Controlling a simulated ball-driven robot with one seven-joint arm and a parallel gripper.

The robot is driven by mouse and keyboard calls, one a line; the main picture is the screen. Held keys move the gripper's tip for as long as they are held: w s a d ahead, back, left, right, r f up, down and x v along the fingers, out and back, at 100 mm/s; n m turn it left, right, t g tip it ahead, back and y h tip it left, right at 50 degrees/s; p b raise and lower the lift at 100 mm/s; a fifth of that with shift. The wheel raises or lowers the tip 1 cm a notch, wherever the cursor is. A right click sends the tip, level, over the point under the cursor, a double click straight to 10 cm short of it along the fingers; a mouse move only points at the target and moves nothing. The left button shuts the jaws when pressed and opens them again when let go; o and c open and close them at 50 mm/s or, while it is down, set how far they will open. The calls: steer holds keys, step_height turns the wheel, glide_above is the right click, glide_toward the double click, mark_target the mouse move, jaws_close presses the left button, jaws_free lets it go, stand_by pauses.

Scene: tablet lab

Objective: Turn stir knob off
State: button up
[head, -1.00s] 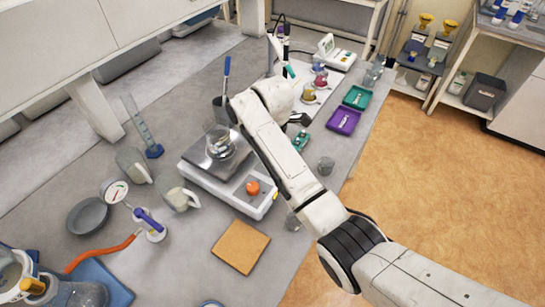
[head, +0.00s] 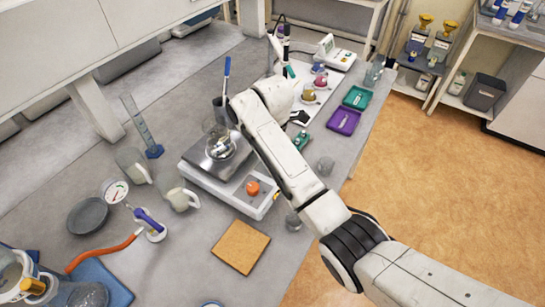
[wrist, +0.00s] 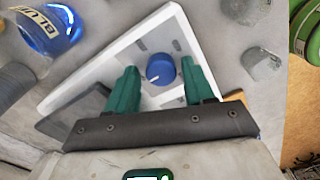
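In the wrist view a round blue knob (wrist: 160,67) stands on the panel of a white device (wrist: 107,64). A pale mark shows near the knob's lower left edge. My gripper (wrist: 159,72) is open, with one green finger on each side of the knob and visible gaps between. I cannot tell how far the fingertips are above the panel. In the head view a white stirrer (head: 225,190) with an orange knob (head: 253,188) carries a glass beaker (head: 219,145).
A flask of blue liquid (wrist: 50,28) stands left of the white device. A clear glass piece (wrist: 262,64) and a green round object (wrist: 308,30) are to the right. Purple (head: 343,121) and teal (head: 357,97) trays lie near the bench edge. A cork mat (head: 240,247) lies in front.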

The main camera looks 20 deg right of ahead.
steer(key=shift+o, duration=0.5)
steer(key=shift+f, duration=0.1)
step_height(320, 180, up, 6)
steer(key=shift+d, duration=0.1)
steer(key=shift+w+r, duration=0.2)
steer(key=shift+r, duration=0.5)
steer(key=shift+s+r, duration=0.15)
steer(key=shift+r, duration=0.25)
steer(key=shift+s+r, duration=0.1)
steer(key=shift+r, duration=1.2)
